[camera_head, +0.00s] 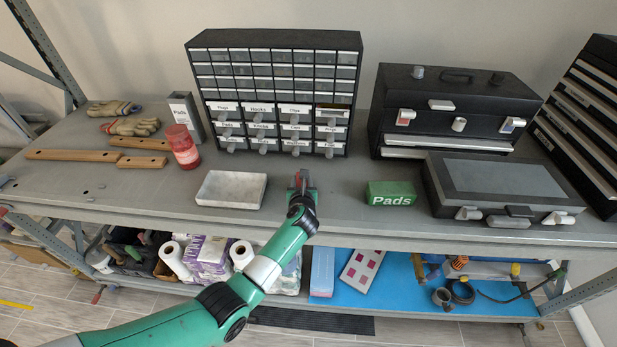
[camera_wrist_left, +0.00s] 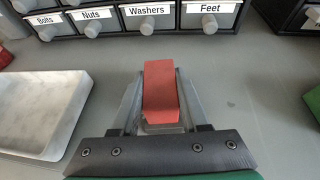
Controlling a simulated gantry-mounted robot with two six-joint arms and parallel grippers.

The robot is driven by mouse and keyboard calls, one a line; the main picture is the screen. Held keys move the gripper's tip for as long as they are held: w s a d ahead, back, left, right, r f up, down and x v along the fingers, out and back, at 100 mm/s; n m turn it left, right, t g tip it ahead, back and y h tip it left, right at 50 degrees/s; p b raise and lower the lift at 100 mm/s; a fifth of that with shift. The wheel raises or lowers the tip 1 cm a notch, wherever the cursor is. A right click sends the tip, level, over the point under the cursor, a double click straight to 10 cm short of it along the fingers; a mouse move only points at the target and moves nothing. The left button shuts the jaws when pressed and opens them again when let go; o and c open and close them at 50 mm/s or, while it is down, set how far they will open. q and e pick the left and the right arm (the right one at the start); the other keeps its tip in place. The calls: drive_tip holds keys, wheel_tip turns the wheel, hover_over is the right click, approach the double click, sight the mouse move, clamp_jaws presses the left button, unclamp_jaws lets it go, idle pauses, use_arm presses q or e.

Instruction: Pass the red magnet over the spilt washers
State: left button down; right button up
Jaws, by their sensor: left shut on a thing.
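My left gripper (camera_head: 301,184) is shut on the red magnet (camera_wrist_left: 161,92), a plain red block. It is over the bench just in front of the drawer cabinet. The magnet's red also shows small between the fingers in the head view (camera_head: 299,177). I cannot make out any washers for certain. A few tiny dark spots (camera_head: 85,195) lie on the bench at the far left, too small to identify. My right gripper is not in view.
A white tray (camera_head: 231,203) is left of my gripper, a green Pads box (camera_head: 377,200) right. Behind stands a labelled drawer cabinet (camera_head: 273,33), with a Washers drawer (camera_wrist_left: 147,22). A red jar (camera_head: 184,152), wooden bars (camera_head: 73,155) and gloves are left; black cases (camera_head: 448,88) are right.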

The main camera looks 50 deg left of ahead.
use_arm(q)
drive_tip(key=shift+s+a+p, duration=0.8)
drive_tip(key=shift+s+p, duration=0.2)
drive_tip(key=shift+p, duration=0.2)
drive_tip(key=shift+s+a+p, duration=0.25)
drive_tip(key=shift+s+p, duration=0.05)
drive_tip(key=shift+s+a+f, duration=0.15)
drive_tip(key=shift+s+a, duration=0.1)
